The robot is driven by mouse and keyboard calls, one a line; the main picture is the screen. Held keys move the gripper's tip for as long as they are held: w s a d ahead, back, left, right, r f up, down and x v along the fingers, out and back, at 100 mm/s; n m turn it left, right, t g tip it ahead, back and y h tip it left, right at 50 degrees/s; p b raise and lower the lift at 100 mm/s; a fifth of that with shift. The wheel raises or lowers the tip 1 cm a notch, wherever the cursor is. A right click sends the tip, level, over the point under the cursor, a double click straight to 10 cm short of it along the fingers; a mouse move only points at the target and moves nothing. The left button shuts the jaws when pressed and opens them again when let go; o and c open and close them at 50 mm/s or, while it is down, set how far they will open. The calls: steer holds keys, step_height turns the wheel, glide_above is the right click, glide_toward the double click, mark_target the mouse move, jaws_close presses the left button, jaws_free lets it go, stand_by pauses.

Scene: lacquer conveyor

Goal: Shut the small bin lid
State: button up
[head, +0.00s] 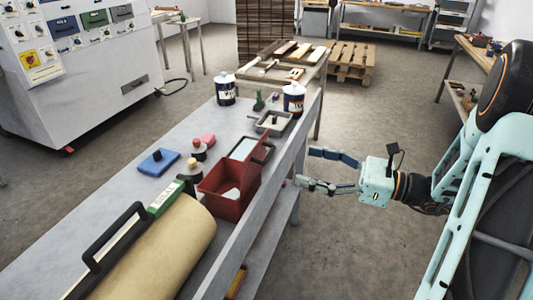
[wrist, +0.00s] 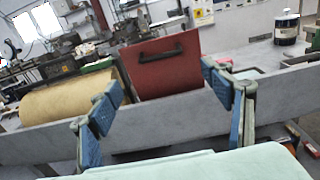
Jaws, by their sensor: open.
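The small red bin (head: 222,208) stands on the grey bench near its right edge. Its lid (head: 255,166) is raised and open, and something pale shows inside the bin. In the wrist view the red lid (wrist: 165,70) faces me, tilted up, with a black handle (wrist: 161,55) near its top. My gripper (head: 305,168) is open and empty, off the bench's right side, its fingers pointing toward the bin. In the wrist view my gripper's fingers (wrist: 163,77) frame the lid from either side, apart from it in the head view.
A large tan roll (head: 155,250) with a black-handled bar lies left of the bin. A blue block (head: 158,162), small jars, a grey tray (head: 272,122) and two cans (head: 226,90) stand on the bench. The bench's raised edge (head: 265,200) lies between my gripper and the bin.

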mark_target(270, 154)
steer(key=x, duration=1)
steer(key=shift+w+a, duration=0.15)
steer(key=shift+a, duration=0.15)
steer(key=shift+c, duration=0.2)
steer(key=c, duration=1.6)
steer(key=shift+r, duration=0.1)
steer(key=shift+r+p, duration=0.1)
steer(key=shift+p, duration=0.25)
